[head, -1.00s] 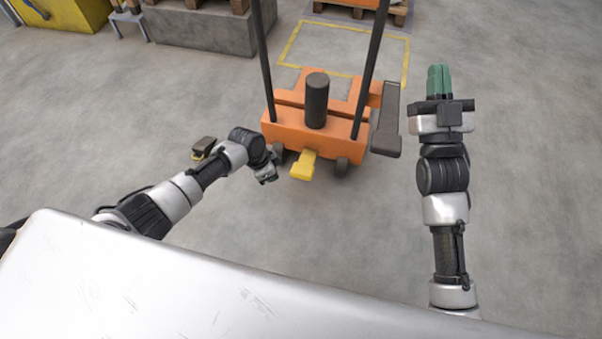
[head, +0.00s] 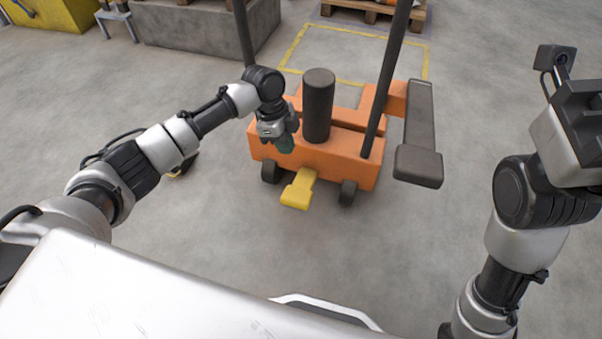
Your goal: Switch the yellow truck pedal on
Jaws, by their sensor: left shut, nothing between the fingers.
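The yellow pedal (head: 300,190) sticks out low from the near side of the orange truck (head: 350,165), between its dark wheels, close to the floor. My left gripper (head: 286,146) has green fingers, points down and is shut with nothing in it. In the picture it lies just above the pedal, in front of the truck's orange body; I cannot tell its exact height over the pedal. My right arm is at the right edge. Its gripper fingers are outside the picture.
The truck has dark upright posts, a black cylinder (head: 318,105) and a grey arm-like part (head: 419,130) at its right. A small dark-and-yellow object (head: 183,166) lies on the floor behind my left arm. Open concrete floor surrounds the truck; a yellow-marked square (head: 345,50) lies behind.

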